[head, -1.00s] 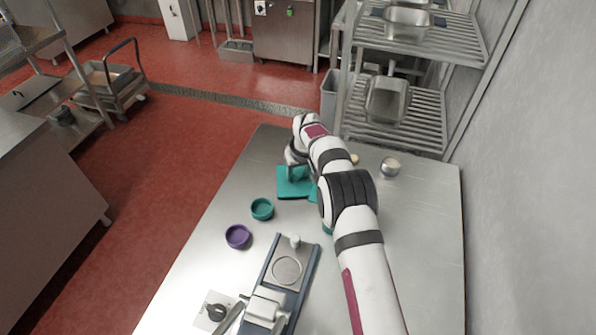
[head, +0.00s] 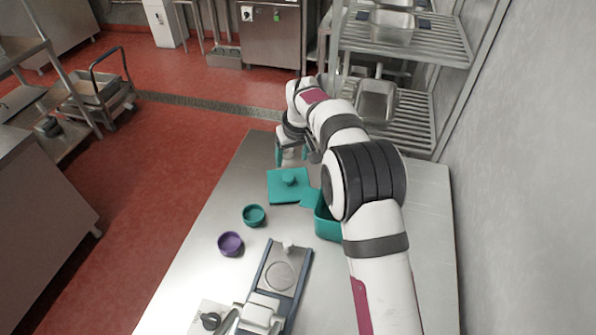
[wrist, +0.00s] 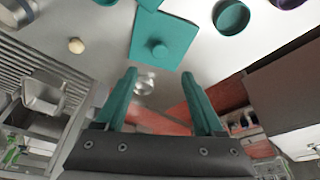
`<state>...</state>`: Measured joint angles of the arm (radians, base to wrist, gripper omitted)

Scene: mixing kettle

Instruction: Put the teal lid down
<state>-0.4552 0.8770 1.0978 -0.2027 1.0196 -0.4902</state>
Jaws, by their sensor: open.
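The teal lid (head: 289,194) is a flat square with a round knob, lying on the steel table. The wrist view shows the lid (wrist: 178,42) too, with its knob facing me. A teal pot (head: 326,222) stands to its right, partly hidden by my arm. My gripper (head: 292,156) is open and empty, above and beyond the lid in the head view. In the wrist view the teal fingers of my gripper (wrist: 160,75) are spread wide, apart from the knob.
A teal bowl (head: 254,215) and a purple bowl (head: 231,243) stand left on the table. A blue-framed device (head: 280,268) is at the front. A pale round object (wrist: 76,46) and a shiny round one (wrist: 145,82) show in the wrist view. A wire rack (head: 405,125) stands behind.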

